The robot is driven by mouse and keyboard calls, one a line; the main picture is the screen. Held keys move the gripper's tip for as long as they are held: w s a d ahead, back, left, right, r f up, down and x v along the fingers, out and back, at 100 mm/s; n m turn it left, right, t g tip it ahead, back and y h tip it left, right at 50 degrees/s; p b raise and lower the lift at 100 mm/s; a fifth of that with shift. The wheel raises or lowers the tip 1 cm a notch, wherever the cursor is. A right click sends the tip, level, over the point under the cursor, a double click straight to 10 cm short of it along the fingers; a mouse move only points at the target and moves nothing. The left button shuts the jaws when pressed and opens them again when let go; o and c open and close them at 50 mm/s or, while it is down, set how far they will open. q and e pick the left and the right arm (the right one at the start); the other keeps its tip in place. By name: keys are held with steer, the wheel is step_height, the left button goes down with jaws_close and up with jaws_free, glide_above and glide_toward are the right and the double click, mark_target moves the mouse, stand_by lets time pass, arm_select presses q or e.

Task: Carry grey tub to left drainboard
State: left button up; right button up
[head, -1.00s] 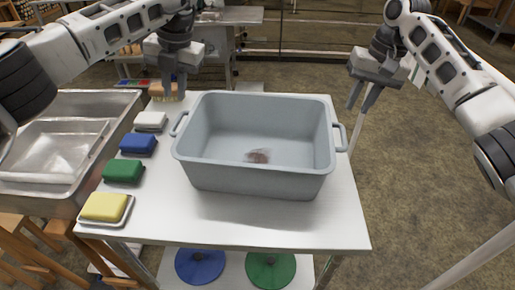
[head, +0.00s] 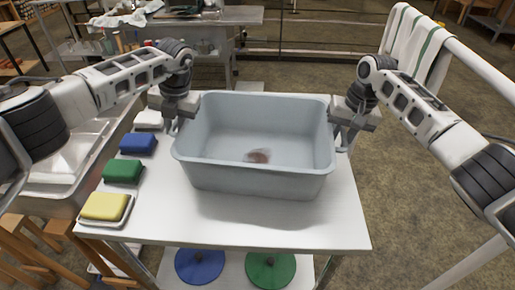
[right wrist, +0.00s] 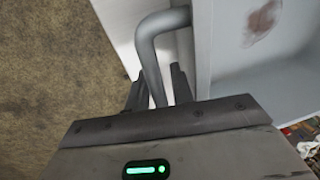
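The grey tub (head: 255,178) is a deep rectangular bin with a handle at each end. It stands upright on a white table, with a brownish stain on its inside floor. My left gripper (head: 176,122) is down at the tub's left handle, its fingers appearing apart; the handle is largely hidden there. My right gripper (head: 345,130) is at the right handle. In the right wrist view its fingers (right wrist: 158,92) are apart, on either side of the grey handle (right wrist: 152,48). A metal basin or drainboard surface (head: 62,172) lies at the left, partly behind my left arm.
The white table (head: 270,232) also holds a white block (head: 149,119), a blue block (head: 138,143), a green block (head: 123,171) and a yellow block (head: 105,206) along its left edge. Blue and green discs lie below. A rail with striped towels (head: 418,45) stands at the right.

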arm_select(q)
jaws_close()
arm_select(e)
jaws_close()
arm_select(q)
steer(key=shift+r, duration=0.1)
arm_select(e)
steer(key=shift+r, duration=0.15)
stand_by(0.8)
